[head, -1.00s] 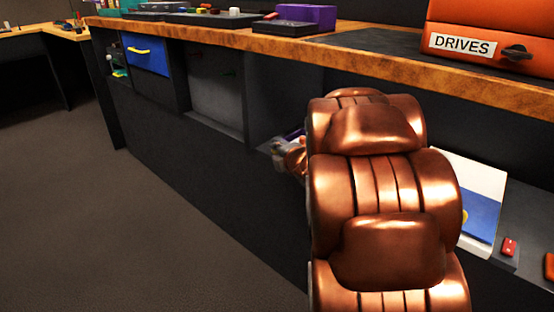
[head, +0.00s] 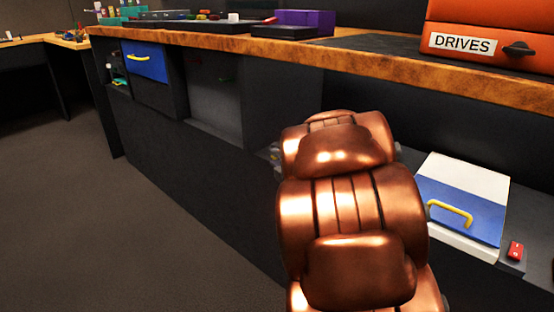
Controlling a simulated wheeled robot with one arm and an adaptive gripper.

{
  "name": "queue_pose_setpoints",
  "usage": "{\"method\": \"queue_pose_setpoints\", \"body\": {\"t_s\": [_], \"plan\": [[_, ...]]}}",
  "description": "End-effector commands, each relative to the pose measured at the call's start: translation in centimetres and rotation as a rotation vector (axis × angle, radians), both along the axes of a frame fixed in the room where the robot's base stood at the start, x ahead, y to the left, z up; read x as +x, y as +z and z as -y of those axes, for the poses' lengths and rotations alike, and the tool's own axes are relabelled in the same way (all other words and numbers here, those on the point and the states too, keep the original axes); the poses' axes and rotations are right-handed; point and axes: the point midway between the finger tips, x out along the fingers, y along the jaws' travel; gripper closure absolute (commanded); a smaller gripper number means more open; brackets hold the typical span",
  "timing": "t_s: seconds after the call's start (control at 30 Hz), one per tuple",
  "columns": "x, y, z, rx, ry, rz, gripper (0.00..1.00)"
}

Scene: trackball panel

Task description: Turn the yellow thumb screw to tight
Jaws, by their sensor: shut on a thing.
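My copper-coloured arm fills the middle of the head view and hides my gripper's fingers and whatever is between them. A small greyish bit shows at the arm's left edge, by the shelf opening, too small to tell what it is. I cannot make out the yellow thumb screw or the trackball panel; they may be behind my arm.
A wooden worktop (head: 215,47) runs across above the shelf bays. A blue drawer with a yellow handle (head: 146,62) is at left. A white and blue box with a yellow handle (head: 463,195) and a red switch (head: 515,251) are at right. The floor (head: 80,220) at left is clear.

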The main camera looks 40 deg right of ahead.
Motion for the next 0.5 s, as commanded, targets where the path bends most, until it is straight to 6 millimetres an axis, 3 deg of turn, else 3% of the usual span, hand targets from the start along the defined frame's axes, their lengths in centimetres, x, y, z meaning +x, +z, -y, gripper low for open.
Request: {"method": "queue_pose_setpoints", "body": {"t_s": [0.23,0.5], "plan": [[0.00,0.00,0.05,0.001,-0.001,0.000,0.52],[0.00,-0.04,0.01,0.000,-0.001,-0.001,0.51]]}}
